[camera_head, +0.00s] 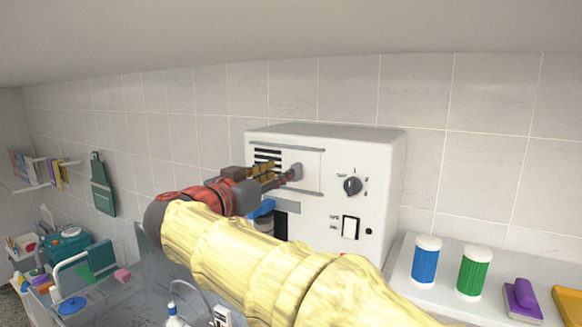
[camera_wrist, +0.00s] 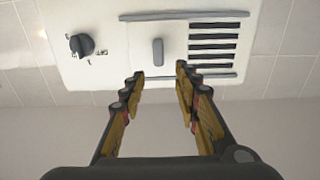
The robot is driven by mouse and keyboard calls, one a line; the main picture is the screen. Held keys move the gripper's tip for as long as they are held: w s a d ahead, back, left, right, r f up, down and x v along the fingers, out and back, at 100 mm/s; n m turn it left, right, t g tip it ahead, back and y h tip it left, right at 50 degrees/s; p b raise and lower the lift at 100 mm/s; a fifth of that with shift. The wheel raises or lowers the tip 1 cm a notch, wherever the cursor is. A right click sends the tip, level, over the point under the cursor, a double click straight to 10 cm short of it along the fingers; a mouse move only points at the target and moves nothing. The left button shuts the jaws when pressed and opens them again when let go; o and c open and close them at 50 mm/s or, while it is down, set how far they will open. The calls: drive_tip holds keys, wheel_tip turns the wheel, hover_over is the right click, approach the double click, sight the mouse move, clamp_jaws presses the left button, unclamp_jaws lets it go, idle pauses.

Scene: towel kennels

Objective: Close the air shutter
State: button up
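The air shutter is a pale sliding plate (camera_head: 309,162) between two grey rails on the front of a white box. A small grey upright knob (camera_head: 295,172) stands on it; the knob also shows in the wrist view (camera_wrist: 158,52). Dark vent slots (camera_wrist: 213,45) lie uncovered beside the plate, to its left in the head view (camera_head: 267,153). My gripper (camera_head: 277,176) is in front of the box near the knob. In the wrist view my gripper (camera_wrist: 161,71) is open and empty, its fingertips on either side of the knob's line. I cannot tell whether they touch anything.
The white box (camera_head: 350,140) also carries a dark dial (camera_head: 352,186) and a switch (camera_head: 350,227). A blue canister (camera_head: 426,262) and a green canister (camera_head: 473,272) stand on the shelf at right. A grey tub (camera_head: 115,300) is at lower left.

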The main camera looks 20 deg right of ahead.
sight(292, 167)
drive_tip(key=p+x, duration=0.2)
drive_tip(key=x, duration=0.5)
drive_tip(key=shift+d, duration=0.15)
drive_tip(key=shift+c, duration=0.5)
clamp_jaws()
